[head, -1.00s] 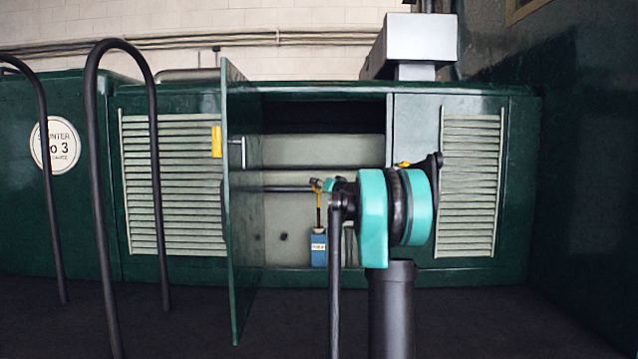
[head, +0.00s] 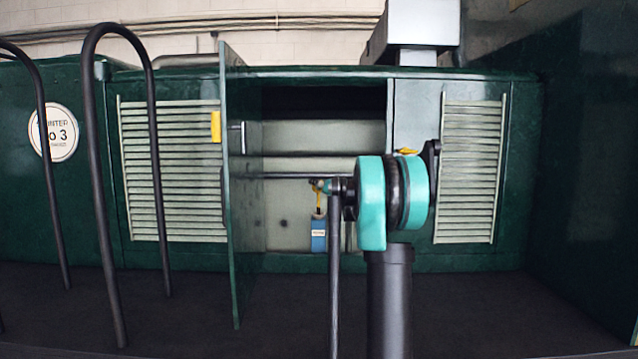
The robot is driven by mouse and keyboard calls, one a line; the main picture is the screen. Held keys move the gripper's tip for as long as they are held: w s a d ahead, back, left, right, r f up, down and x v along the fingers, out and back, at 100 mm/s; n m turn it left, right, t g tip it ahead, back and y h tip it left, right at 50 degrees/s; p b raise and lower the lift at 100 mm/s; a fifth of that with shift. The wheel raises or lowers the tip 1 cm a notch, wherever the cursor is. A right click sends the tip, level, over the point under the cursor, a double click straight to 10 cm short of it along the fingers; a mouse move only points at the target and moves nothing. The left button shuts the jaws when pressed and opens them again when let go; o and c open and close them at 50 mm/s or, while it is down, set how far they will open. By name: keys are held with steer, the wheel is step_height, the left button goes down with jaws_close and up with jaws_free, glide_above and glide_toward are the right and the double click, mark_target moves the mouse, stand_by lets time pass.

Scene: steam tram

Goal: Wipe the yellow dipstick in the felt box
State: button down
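The yellow dipstick (head: 319,201) is a thin, near-upright strip in the open cabinet, leaning slightly. Its upper end is at my gripper (head: 316,183), which is small, dark and partly hidden in this view; it appears shut on the dipstick's top. The felt box (head: 318,238) is a small blue box with a pale label, standing low in the cabinet directly below the gripper. The dipstick's lower end meets the box top and seems to be inside its opening; how deep is hidden.
An open green door (head: 237,200) stands out just left of the gripper. A dark rod (head: 280,176) runs across the cabinet behind it. Dark hooped handrails (head: 95,190) stand at left. Louvred panels (head: 470,175) flank the opening.

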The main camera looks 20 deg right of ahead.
mark_target(319, 197)
steer(key=shift+f, duration=2.5)
step_height(319, 197, up, 20)
steer(key=shift+r, duration=0.15)
stand_by(0.8)
steer(key=shift+d, duration=0.1)
stand_by(0.5)
